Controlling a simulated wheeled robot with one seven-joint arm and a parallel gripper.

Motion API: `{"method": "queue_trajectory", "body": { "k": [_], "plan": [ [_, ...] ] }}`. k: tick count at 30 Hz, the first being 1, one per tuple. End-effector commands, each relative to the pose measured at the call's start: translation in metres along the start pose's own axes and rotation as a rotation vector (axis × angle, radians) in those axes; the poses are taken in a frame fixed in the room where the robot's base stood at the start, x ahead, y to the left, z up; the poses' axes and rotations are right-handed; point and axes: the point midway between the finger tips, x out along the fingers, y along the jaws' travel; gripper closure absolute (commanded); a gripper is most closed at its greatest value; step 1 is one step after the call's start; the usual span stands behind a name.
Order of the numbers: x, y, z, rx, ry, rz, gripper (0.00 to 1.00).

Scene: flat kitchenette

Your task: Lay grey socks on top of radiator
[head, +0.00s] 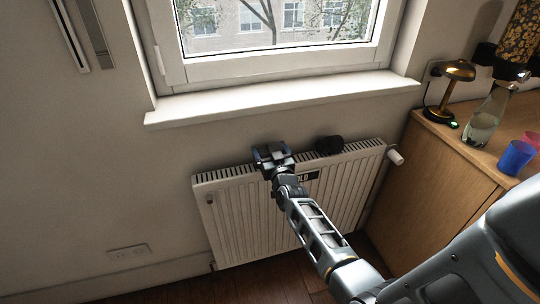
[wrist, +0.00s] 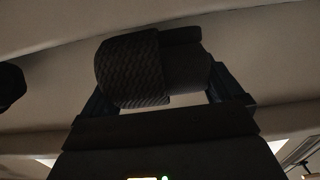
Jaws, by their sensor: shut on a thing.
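The white radiator (head: 235,215) hangs on the wall below the window sill. My gripper (head: 272,152) is at the radiator's top, left of its middle. In the wrist view, my gripper (wrist: 160,100) is shut on a dark, ribbed, rolled bundle that looks like the grey socks (wrist: 130,70). The bundle sits between the two fingers. In the head view I cannot make it out apart from the dark gripper. Whether it touches the radiator top is unclear.
Another dark bundle (head: 329,145) lies on the radiator top, right of my gripper. A dark thing (wrist: 10,85) shows at the wrist view's left edge. The sill (head: 280,103) juts out above. A wooden cabinet (head: 450,165) with a lamp (head: 455,72), bottle (head: 487,118) and cups (head: 516,157) stands right.

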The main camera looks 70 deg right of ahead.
Motion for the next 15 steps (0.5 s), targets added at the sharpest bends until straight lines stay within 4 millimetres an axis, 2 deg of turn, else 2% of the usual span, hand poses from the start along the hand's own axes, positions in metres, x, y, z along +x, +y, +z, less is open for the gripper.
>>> {"method": "queue_trajectory", "body": {
  "k": [1, 3, 15],
  "plan": [
    [0.0004, 0.0004, 0.0089, 0.0, -0.001, 0.001, 0.36],
    [0.0004, 0.0004, 0.0126, 0.0, 0.001, 0.001, 0.36],
    [0.0002, 0.0001, 0.0168, 0.0, 0.001, 0.0, 0.36]
  ]
}}
